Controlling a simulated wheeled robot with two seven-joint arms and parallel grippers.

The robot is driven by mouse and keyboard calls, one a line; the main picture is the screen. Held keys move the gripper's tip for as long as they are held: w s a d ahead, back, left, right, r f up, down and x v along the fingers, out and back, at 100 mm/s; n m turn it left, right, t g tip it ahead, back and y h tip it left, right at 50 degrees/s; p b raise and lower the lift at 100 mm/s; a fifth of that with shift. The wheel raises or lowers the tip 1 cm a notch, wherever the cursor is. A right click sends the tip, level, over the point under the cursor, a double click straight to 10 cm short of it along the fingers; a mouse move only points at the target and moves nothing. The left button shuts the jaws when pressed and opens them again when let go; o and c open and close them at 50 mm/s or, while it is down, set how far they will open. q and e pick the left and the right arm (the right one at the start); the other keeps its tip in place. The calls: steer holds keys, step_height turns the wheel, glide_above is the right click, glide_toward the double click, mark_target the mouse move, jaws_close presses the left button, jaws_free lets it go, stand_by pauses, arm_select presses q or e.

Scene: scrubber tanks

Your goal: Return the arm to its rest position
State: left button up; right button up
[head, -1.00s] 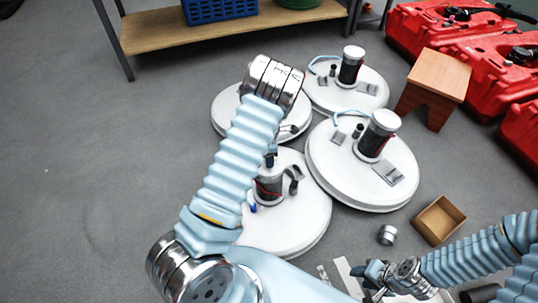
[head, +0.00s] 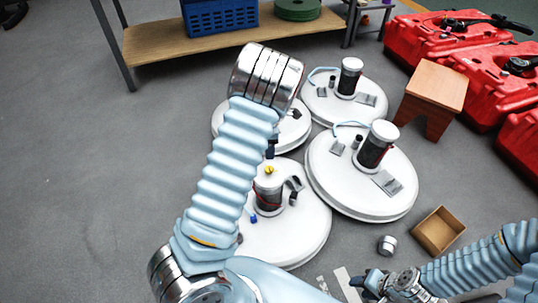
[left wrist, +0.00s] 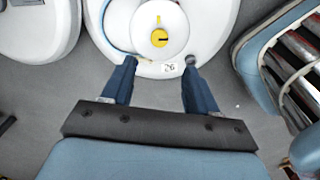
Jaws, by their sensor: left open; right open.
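My left arm (head: 225,175) rises across the middle of the head view, bent at a silver joint. My left gripper (left wrist: 157,82) is open and empty in the left wrist view, its two blue fingers apart. In the head view it is mostly hidden behind the arm. Just beyond its fingertips in the wrist view is a white cap with a yellow knob (left wrist: 160,36), on a white round tank. The knob also shows on the nearest tank (head: 268,170) in the head view. My right gripper (head: 366,284) is open at the lower right, low in the view.
More white round tanks (head: 360,172) stand behind and to the right. An open cardboard box (head: 438,231), a silver cap (head: 387,245), a wooden stool (head: 434,88) and red machines (head: 440,40) are at right. A shelf (head: 185,37) stands behind. The left floor is clear.

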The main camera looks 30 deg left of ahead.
arm_select(q)
steer(key=shift+r, duration=0.9)
steer(key=s+d+f+m, duration=0.4)
steer(key=s+f+m, duration=0.2)
steer(key=f, duration=0.2)
steer(key=s+d+f+m, duration=0.4)
steer(key=s+f+m, duration=0.1)
steer(key=s+f, duration=0.15)
steer(key=s+d+f+m+h, duration=0.1)
steer(key=s+d+m+h, duration=0.3)
steer(key=s+d+m, duration=0.5)
steer(key=d+m, duration=0.3)
steer(key=d, duration=0.1)
steer(key=shift+s+f+t, duration=0.3)
steer(key=shift+s, duration=0.1)
